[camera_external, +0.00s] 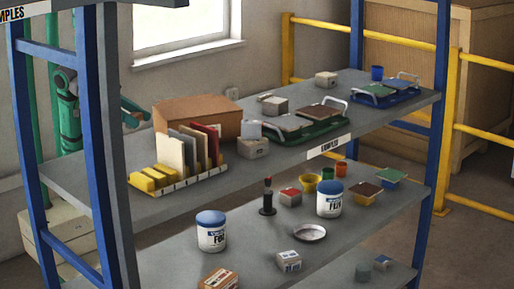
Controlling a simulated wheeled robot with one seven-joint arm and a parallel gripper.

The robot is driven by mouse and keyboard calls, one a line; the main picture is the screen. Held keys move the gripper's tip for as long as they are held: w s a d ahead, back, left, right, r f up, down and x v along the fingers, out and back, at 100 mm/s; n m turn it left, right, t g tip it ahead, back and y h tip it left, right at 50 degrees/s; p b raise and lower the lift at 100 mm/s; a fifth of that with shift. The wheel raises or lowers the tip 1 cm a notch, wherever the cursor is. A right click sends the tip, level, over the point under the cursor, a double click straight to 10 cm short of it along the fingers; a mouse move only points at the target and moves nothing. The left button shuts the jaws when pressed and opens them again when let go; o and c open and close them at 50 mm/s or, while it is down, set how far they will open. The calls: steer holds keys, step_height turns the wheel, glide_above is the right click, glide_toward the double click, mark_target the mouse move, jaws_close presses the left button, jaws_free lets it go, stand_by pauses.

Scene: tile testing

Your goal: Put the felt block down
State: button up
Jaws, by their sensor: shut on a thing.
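My green arm (68,112) stands behind the left end of the shelf rack, partly hidden by the blue posts. A teal part of my arm (135,108) reaches over the upper shelf (75,180), left of a brown cardboard box (195,112). I cannot make out my gripper or anything held in it. I cannot pick out the felt block with certainty. Small pale grey blocks lie on the upper shelf, one behind the green tray (274,107) and one at the back right (326,79).
On the upper shelf, a yellow rack (178,187) holds upright panels, and a green tray (318,135) and a blue tray (372,99) hold tiles. The lower shelf (160,250) carries white tubs (211,232), cups and blocks. Yellow rails (455,130) stand at the right.

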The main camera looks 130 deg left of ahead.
mark_target(137, 154)
steer(key=shift+f, duration=3.9)
steer(key=shift+f, duration=0.1)
steer(key=o, duration=1)
steer(key=shift+r, duration=0.2)
steer(key=v, duration=1.2)
